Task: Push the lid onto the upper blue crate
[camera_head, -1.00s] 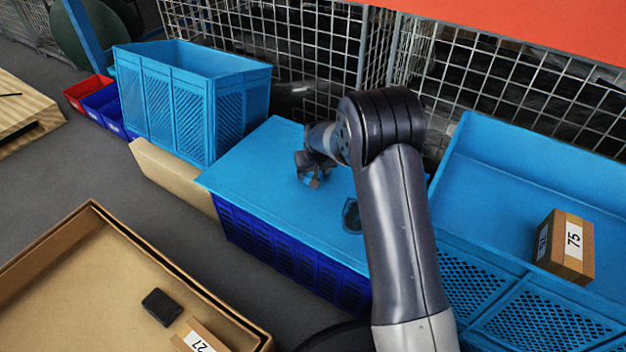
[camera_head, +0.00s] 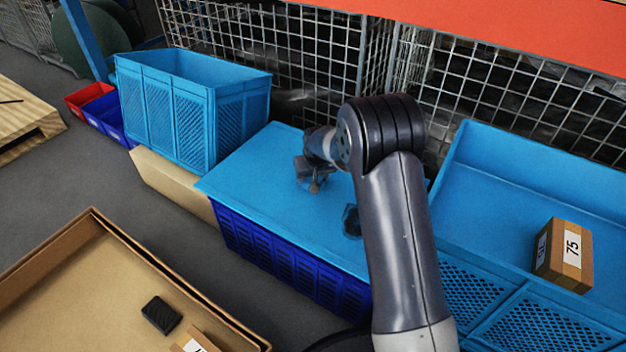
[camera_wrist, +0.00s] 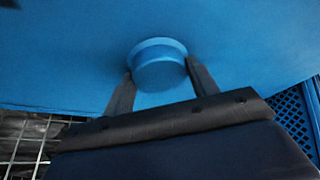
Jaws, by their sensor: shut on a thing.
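The light blue lid (camera_head: 248,180) lies flat over the dark blue crate (camera_head: 275,258) in the middle of the head view. It covers the crate's top, and its near left edge juts past the crate wall. My gripper (camera_head: 316,186) is over the middle of the lid. In the wrist view, my gripper (camera_wrist: 158,80) has its two fingers on either side of the lid's round blue knob (camera_wrist: 158,66), shut on it. The lid's surface (camera_wrist: 70,60) fills most of that view. My arm hides the lid's right part and the crate's right end in the head view.
A taller light blue crate (camera_head: 165,110) stands behind left on a tan box (camera_head: 170,185). A large blue bin (camera_head: 500,185) holding a box marked 75 (camera_head: 563,255) is at right. An open cardboard box (camera_head: 60,300) is front left. Wire mesh (camera_head: 300,60) closes the back.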

